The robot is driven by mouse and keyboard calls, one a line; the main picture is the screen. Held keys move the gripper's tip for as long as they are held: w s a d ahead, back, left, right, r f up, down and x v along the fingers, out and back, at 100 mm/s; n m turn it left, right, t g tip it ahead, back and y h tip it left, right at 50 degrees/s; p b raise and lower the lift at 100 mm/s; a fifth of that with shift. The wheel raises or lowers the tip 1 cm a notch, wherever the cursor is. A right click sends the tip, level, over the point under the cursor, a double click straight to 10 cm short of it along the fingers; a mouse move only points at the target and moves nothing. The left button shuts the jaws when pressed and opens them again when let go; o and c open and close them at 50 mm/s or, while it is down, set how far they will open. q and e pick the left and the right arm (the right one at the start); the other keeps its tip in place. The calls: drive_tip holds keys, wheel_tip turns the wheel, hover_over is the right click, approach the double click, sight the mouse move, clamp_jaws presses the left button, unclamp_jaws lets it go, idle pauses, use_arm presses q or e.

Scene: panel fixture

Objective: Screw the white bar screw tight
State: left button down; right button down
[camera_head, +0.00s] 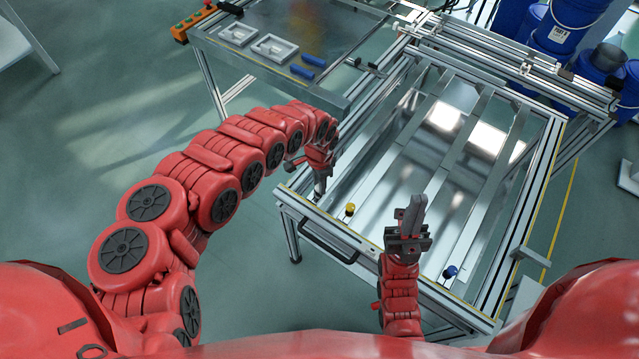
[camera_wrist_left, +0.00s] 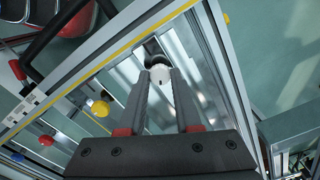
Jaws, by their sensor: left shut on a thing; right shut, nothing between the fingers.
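The white bar screw (camera_wrist_left: 160,73) shows in the left wrist view as a round white head between the fingertips of my left gripper (camera_wrist_left: 160,82). The fingers are shut on it, one on each side. In the head view my left gripper (camera_head: 319,192) points down at the near left corner of the panel fixture (camera_head: 322,227), and the screw is hidden there.
A yellow knob (camera_head: 350,209) and a blue knob (camera_head: 450,271) stand along the fixture's near edge. A red knob (camera_wrist_left: 46,140) shows in the left wrist view. A black handle (camera_head: 328,243) is on the near frame. A side table (camera_head: 310,83) with trays stands at upper left.

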use_arm(q)
drive_tip(key=m+b, duration=0.1)
drive_tip(key=m, duration=0.5)
drive_tip(key=shift+f, duration=0.1)
drive_tip(key=m+b, duration=0.1)
drive_tip(key=m, duration=0.4)
drive_tip(key=shift+m, duration=0.4)
drive_tip(key=shift+b, duration=0.3)
drive_tip(key=c, duration=0.6)
unclamp_jaws()
wheel_tip(320, 180, up, 18)
drive_tip(key=p, duration=0.4)
drive_tip(key=shift+f, duration=0.2)
